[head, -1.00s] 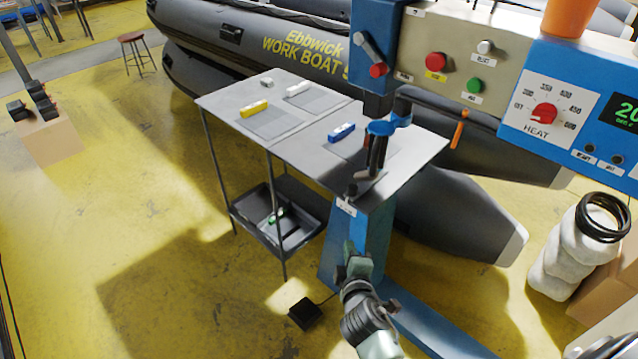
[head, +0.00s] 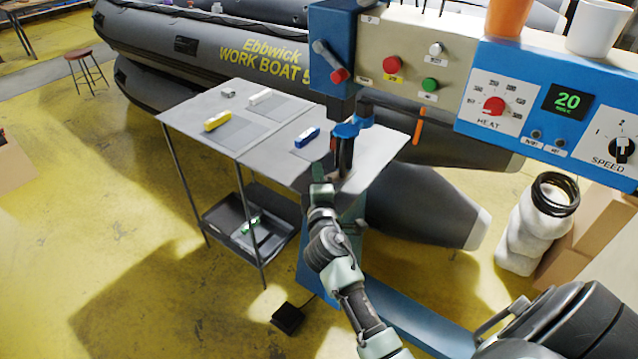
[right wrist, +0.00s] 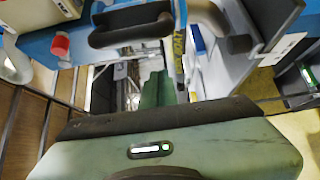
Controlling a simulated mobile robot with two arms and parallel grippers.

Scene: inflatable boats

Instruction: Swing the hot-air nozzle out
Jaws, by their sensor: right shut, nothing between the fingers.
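The blue and grey machine (head: 420,75) stands over the grey table. Below its head hangs a dark assembly with a blue collar (head: 346,130) and a dark tube-like part (head: 343,155); this looks like the hot-air nozzle, but I cannot be sure. An orange handle (head: 418,126) hangs to its right. My right gripper (head: 321,172) is shut and empty, just left of and in front of the dark part; I cannot tell if they touch. In the right wrist view its green fingers (right wrist: 157,90) point toward a black bar (right wrist: 130,32) and a grey bent pipe (right wrist: 207,15). My left gripper is out of view.
The grey table (head: 190,112) carries yellow (head: 217,121), white (head: 260,97) and blue (head: 307,137) blocks. A black pedal (head: 287,318) lies on the floor. Inflatable boats (head: 220,45) lie behind.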

